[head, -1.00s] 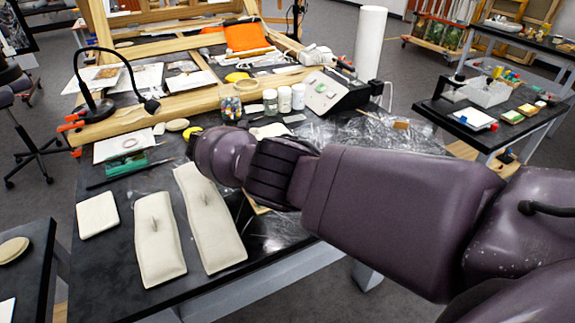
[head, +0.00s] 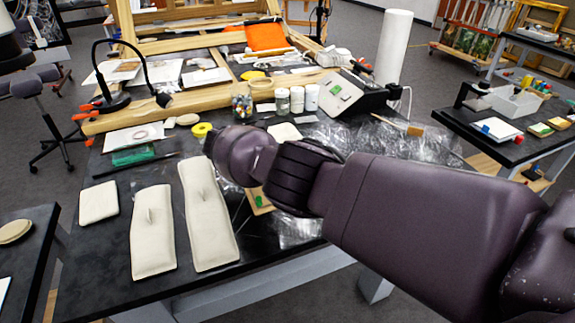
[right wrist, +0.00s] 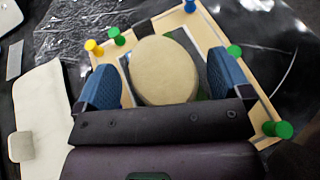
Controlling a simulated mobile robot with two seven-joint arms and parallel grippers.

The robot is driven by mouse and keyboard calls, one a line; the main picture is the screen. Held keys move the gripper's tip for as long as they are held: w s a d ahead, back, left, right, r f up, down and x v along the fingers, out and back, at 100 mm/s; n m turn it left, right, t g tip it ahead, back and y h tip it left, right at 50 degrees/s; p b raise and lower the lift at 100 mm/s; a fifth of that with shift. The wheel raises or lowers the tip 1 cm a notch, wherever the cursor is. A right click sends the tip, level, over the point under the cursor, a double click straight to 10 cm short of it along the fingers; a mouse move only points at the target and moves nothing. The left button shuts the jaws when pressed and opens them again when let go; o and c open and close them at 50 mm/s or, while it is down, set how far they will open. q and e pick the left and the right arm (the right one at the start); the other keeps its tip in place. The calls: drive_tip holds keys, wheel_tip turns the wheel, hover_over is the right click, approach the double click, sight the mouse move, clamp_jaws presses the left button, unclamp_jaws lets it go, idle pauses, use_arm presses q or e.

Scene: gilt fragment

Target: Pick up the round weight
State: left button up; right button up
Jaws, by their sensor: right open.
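The round weight (right wrist: 164,70) is a cream, padded disc in the right wrist view. It lies on a small wooden board (right wrist: 190,22) with green, yellow and blue pins around its edge. My right gripper (right wrist: 163,76) is open, with one blue finger on each side of the weight. Narrow gaps seem to show between the fingers and the weight; I cannot tell how deep the fingers reach. In the head view my right arm hides the weight and gripper, and only part of the board (head: 262,201) shows. My left gripper is not in view.
Two long cream pads (head: 152,235) (head: 207,215) and a square pad (head: 98,202) lie left of my arm on the black table (head: 100,275). Another round cream disc (head: 14,231) lies on the side table. Jars (head: 297,98) and a lamp (head: 110,95) stand farther back.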

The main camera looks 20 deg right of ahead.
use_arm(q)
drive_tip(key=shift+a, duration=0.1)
use_arm(e)
drive_tip(key=shift+c, duration=0.3)
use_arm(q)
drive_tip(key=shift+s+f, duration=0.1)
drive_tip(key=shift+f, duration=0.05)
use_arm(e)
drive_tip(key=c, duration=1.1)
wheel_tip(320, 180, up, 12)
drive_tip(key=p, duration=0.5)
drive_tip(key=shift+p, duration=0.35)
use_arm(q)
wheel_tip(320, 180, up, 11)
drive_tip(key=p, duration=0.5)
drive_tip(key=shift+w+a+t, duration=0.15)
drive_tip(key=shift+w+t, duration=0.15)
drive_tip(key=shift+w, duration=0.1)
use_arm(e)
wheel_tip(320, 180, up, 8)
drive_tip(key=shift+w+f, duration=0.1)
